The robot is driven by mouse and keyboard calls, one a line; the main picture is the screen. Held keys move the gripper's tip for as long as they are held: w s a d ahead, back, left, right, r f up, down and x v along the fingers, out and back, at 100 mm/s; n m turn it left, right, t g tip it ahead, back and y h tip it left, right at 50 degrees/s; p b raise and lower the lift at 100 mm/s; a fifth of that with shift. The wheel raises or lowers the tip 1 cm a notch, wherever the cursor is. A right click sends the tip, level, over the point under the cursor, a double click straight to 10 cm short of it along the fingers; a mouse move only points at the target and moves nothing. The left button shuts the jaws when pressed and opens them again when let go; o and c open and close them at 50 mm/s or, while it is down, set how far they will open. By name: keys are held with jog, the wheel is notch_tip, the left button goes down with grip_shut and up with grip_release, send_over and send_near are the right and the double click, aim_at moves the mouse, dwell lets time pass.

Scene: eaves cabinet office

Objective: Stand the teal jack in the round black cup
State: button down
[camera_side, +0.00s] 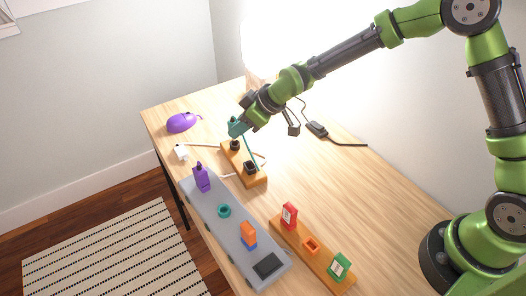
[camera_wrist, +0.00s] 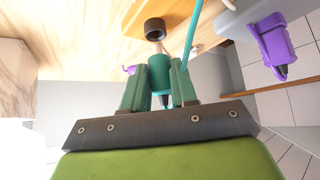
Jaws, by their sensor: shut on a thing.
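My gripper (camera_wrist: 158,85) is shut on the teal jack (camera_wrist: 159,66), with one finger on each side of its body. In the side view my gripper (camera_side: 239,128) is above the far end of an orange-brown block (camera_side: 261,182). The jack's thin pale tip points toward the round black cup (camera_wrist: 155,27). Tip and cup look apart, but the exact gap is unclear. In the side view this cup (camera_side: 235,146) is at the block's far end, just below my gripper. A second black holder (camera_side: 250,168), squarer, is at the near end. A teal cord (camera_side: 250,152) slants near it.
A grey tray (camera_side: 208,213) holds a purple piece (camera_side: 201,178), a teal ring (camera_side: 224,211) and an orange-blue piece (camera_side: 248,235). An orange rack (camera_side: 310,262) holds red and green pieces. A purple mouse (camera_side: 183,122) is at the left. The table's right side is mostly clear.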

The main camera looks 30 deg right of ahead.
jog(key=shift+f, duration=1.35)
jog(key=c, duration=0.8)
grip_release()
notch_tip(320, 180, up, 11)
jog(key=s+d, duration=0.2)
jog(key=shift+s, duration=0.25)
jog(key=shift+f, duration=0.1)
